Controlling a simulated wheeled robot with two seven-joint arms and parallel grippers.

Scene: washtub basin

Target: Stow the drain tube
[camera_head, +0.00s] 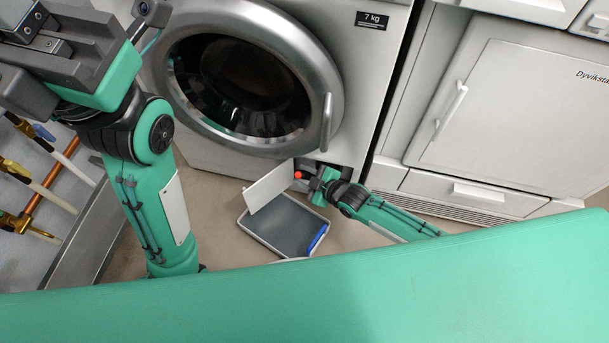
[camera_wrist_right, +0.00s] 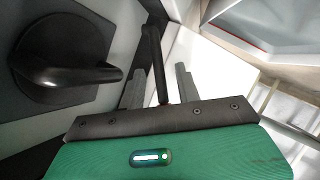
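The drain tube (camera_wrist_right: 153,55) is a thin black tube in the right wrist view. It stands between the two grey fingers of my right gripper (camera_wrist_right: 160,88), with a gap visible to the right finger. In the head view, my right gripper (camera_head: 315,182) is low at the front of the washing machine (camera_head: 355,75), at a small opening. A red tip (camera_head: 298,175), perhaps the tube's plug, shows beside it. A black filter knob (camera_wrist_right: 62,60) is left of the tube in the wrist view. My left gripper (camera_head: 38,30) is at the upper left; its fingers are not clear.
The white flap (camera_head: 268,187) hangs open beside the opening. A grey tray (camera_head: 270,222) with a blue strip (camera_head: 318,238) lies on the floor below it. A white dryer (camera_head: 520,110) stands at the right. Pipes with yellow valves (camera_head: 15,170) are at the left.

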